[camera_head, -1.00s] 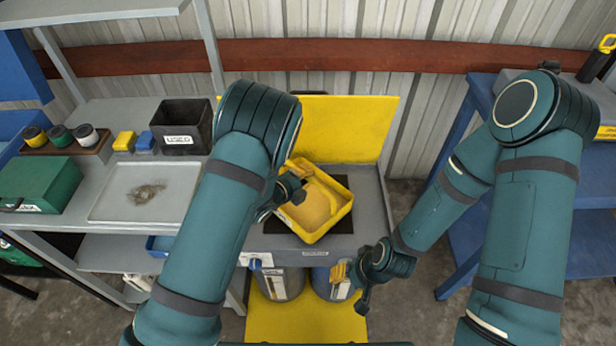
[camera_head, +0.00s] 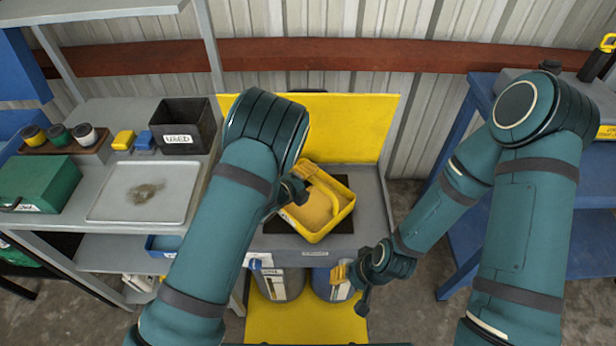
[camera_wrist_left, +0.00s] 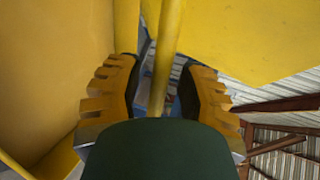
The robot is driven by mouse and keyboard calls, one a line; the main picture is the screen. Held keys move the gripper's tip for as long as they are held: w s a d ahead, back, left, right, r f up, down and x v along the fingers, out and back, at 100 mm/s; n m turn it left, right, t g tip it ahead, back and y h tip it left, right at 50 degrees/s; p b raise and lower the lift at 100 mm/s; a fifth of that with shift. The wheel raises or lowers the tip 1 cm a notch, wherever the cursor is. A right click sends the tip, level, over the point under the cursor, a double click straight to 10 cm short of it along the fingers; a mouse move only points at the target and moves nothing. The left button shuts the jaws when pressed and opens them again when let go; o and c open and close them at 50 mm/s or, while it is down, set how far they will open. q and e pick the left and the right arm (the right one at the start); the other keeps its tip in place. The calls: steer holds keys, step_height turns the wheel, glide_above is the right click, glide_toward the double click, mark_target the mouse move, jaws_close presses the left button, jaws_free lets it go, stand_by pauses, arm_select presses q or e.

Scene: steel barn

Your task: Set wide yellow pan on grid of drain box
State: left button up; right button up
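The wide yellow pan (camera_head: 345,212) is over the dark grid (camera_head: 350,184) of the grey drain box (camera_head: 372,200) in the head view, set askew. Whether it touches the grid is hard to tell. My left gripper (camera_head: 296,190) is at the pan's left side, partly hidden by its arm. In the left wrist view its fingers (camera_wrist_left: 160,90) stand apart on either side of a thin yellow bar of the pan (camera_wrist_left: 167,60), with gaps beside it. My right gripper (camera_head: 348,283) hangs in front of the drain box, away from the pan; its finger opening is unclear.
A yellow panel (camera_head: 345,120) stands behind the drain box. On the left bench are a tray (camera_head: 110,207), a black box (camera_head: 182,122) and a green case (camera_head: 38,182). A blue shelf (camera_head: 470,215) stands at the right.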

arm_select(q)
steer(key=shift+r, duration=0.1)
steer(key=shift+s+a+r, duration=0.1)
steer(key=shift+r, duration=0.05)
steer(key=p+v, duration=0.1)
steer(key=v, duration=1)
steer(key=s+a+f+n+g+y, duration=0.45)
steer(key=s+f+n, duration=0.5)
steer(key=n, duration=0.75)
steer(key=s+d+n+g, duration=0.1)
steer(key=s+n+g, duration=0.3)
steer(key=s+n, duration=0.5)
steer(key=shift+d+f+n+g, duration=0.15)
steer(key=shift+f+n+g, duration=0.15)
steer(key=shift+n, duration=0.7)
steer(key=shift+y, duration=0.25)
